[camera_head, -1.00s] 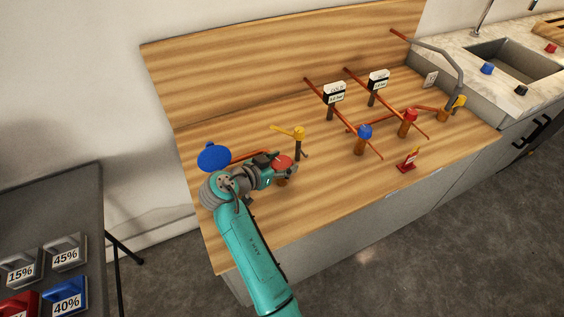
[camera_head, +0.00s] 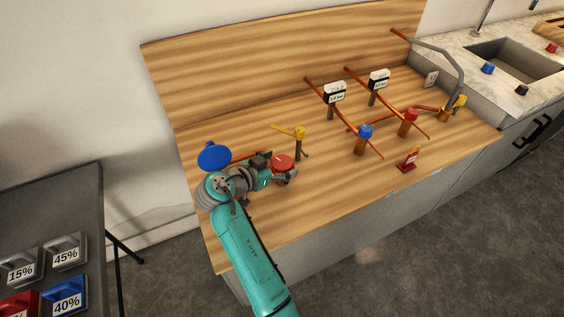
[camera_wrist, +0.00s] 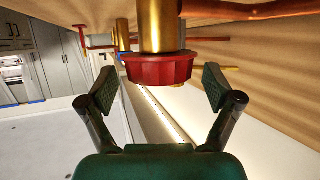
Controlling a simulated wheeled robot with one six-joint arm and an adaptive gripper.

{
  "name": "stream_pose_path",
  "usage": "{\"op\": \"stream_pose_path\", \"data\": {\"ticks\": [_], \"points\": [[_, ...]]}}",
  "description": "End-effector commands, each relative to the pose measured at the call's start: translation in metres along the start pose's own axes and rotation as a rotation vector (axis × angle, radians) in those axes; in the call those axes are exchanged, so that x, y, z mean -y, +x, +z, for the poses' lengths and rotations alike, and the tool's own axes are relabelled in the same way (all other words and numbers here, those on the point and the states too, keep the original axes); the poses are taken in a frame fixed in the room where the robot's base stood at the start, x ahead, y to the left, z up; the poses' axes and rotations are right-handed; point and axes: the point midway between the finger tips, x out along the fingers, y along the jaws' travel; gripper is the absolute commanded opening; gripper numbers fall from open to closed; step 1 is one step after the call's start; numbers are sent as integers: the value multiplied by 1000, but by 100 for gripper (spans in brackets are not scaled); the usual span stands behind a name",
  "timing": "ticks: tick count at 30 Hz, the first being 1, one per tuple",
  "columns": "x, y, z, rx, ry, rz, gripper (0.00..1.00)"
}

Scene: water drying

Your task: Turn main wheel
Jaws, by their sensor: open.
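The red wheel (camera_head: 282,161) is at the near left part of the wooden counter, right by my gripper (camera_head: 286,178) in the head view. My gripper partly hides its lower side and its post. In the wrist view the ribbed red wheel (camera_wrist: 160,69) sits on a brass-coloured post (camera_wrist: 160,25). My gripper (camera_wrist: 160,90) is open, with one finger on each side of the wheel. Gaps show between the wheel and both fingers. The wheel is a little beyond the middle of the jaws.
A blue round wheel (camera_head: 213,156) stands left of my wrist. A yellow-handled valve (camera_head: 299,134) is close behind the red wheel. Blue (camera_head: 365,132) and red (camera_head: 410,116) knobs on copper pipes stand farther right. The counter's front left (camera_head: 270,220) is clear.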

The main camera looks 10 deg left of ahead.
Motion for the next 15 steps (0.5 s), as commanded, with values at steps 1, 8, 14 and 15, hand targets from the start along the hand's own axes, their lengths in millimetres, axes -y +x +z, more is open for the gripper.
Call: {"op": "stream_pose_path", "data": {"ticks": [1,8,14,15], "points": [[1,-8,0,0,0,-3,90],[1,-54,1,0,-1,-5,90],[1,-88,1,0,0,-4,90],[1,-93,1,0,-1,-3,90]]}}
